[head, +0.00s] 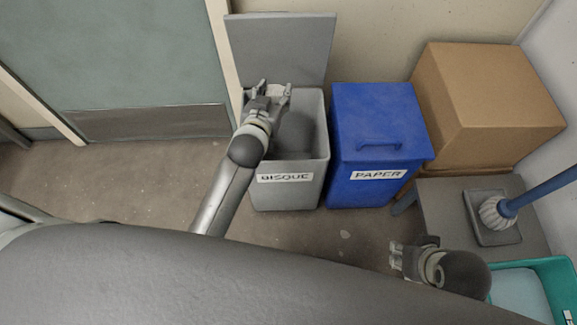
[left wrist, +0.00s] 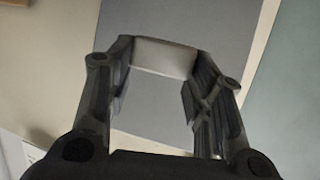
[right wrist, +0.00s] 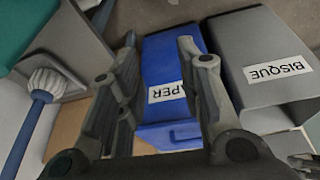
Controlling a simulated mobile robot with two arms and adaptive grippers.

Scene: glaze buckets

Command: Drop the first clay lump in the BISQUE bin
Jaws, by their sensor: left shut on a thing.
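The grey BISQUE bin (head: 290,195) stands on the floor with its lid (head: 283,45) raised at the back. Its label faces me, and its inside is dark. My left gripper (head: 268,90) is over the left part of the bin's open top. It is shut on a pale clay lump (left wrist: 165,58), which shows between the fingertips in the left wrist view; in the head view the lump is hard to make out. My right gripper (head: 408,258) is low at the right, away from the bin. In the right wrist view its fingers (right wrist: 158,45) are apart and empty.
A blue PAPER bin (head: 375,135) with its lid down stands right of the BISQUE bin. A grey stand with a blue-handled brush (head: 495,212) and a teal tray (head: 562,270) are at the right. A door (head: 120,60) is at the left.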

